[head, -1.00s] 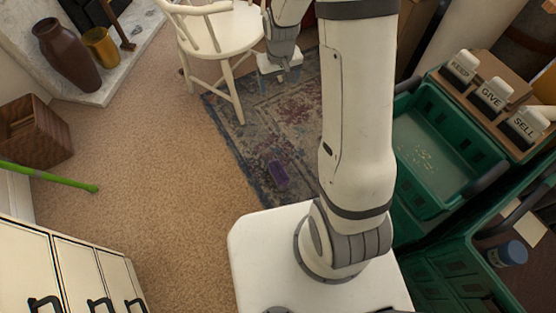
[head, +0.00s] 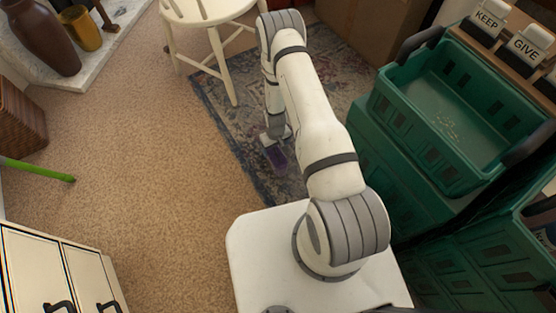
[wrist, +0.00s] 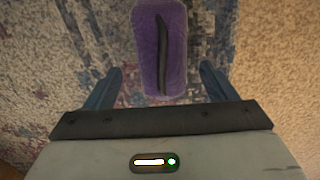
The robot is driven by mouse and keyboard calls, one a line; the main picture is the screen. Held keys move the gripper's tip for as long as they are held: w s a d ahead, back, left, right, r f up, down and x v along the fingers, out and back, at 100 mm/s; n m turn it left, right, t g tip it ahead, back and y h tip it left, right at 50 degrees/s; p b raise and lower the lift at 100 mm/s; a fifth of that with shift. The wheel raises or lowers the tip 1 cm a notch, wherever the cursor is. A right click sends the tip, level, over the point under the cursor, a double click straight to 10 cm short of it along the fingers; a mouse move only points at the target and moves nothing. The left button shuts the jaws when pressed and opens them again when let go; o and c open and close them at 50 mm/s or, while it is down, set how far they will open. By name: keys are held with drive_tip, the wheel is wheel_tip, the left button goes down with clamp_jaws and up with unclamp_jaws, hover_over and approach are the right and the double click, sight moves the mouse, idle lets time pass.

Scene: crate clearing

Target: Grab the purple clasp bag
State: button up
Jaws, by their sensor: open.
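The purple clasp bag (head: 276,159) lies on the patterned rug in the head view, partly hidden by my gripper. In the wrist view the bag (wrist: 146,50) is a purple block with a dark strip along its face, at the top middle. My gripper (wrist: 158,78) is open, with one blue-grey finger on each side of the picture. The bag's near end reaches between the two fingertips, with a gap on each side. I cannot tell how high my gripper is above the rug. In the head view my gripper (head: 273,138) is over the bag's far end.
The rug (head: 229,110) lies on tan carpet. A white chair (head: 212,30) stands at its far edge. Green crates (head: 387,88) are stacked at the right, below KEEP and GIVE signs. A cardboard box (head: 370,35) stands behind. Open carpet (head: 150,150) lies to the left.

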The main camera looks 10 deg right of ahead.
sight(275, 152)
wheel_tip(275, 152, down, 7)
drive_tip(key=b, duration=0.3)
drive_tip(key=shift+a, duration=0.1)
drive_tip(key=shift+c, duration=0.4)
drive_tip(key=c, duration=1.1)
drive_tip(key=shift+r, duration=0.1)
